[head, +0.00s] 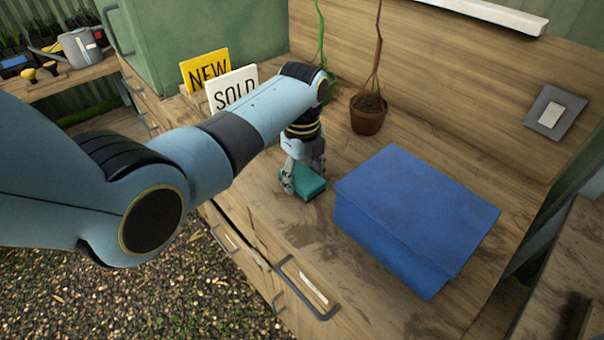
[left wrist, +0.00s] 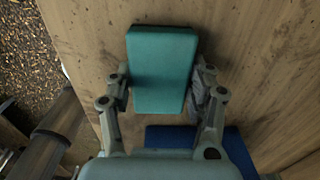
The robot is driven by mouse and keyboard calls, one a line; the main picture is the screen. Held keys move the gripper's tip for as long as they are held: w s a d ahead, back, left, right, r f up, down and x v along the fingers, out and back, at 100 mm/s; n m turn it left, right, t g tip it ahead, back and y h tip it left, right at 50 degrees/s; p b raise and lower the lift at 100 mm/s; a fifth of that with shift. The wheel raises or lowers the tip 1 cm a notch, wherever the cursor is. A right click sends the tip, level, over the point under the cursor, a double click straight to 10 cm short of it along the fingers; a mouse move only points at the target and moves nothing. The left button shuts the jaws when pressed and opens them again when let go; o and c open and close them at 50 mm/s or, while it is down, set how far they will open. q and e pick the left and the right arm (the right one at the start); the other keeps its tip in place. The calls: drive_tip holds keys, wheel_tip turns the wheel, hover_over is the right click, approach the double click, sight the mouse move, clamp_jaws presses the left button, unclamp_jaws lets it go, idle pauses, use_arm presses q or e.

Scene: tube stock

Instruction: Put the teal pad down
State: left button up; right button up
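The teal pad (head: 309,182) is a small flat block low over the wooden bench top, just left of the blue box. I cannot tell whether it rests on the wood or hangs slightly above it. My left gripper (head: 303,180) points down with its fingers at the pad. In the left wrist view the teal pad (left wrist: 163,70) lies between the two fingers of the left gripper (left wrist: 160,92), which appear closed against its long sides. My right gripper is in neither view.
A large blue box (head: 415,215) stands right of the pad; its blue edge also shows in the left wrist view (left wrist: 170,137). A potted plant (head: 368,115) and the NEW (head: 205,70) and SOLD (head: 232,88) signs stand behind. The bench's front edge, with drawer handles, is near the pad.

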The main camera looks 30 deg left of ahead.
sight(301, 175)
use_arm(q)
drive_tip(key=o, duration=0.4)
drive_tip(key=shift+o, duration=0.2)
wheel_tip(301, 175, up, 12)
drive_tip(key=shift+r, duration=0.15)
idle(0.5)
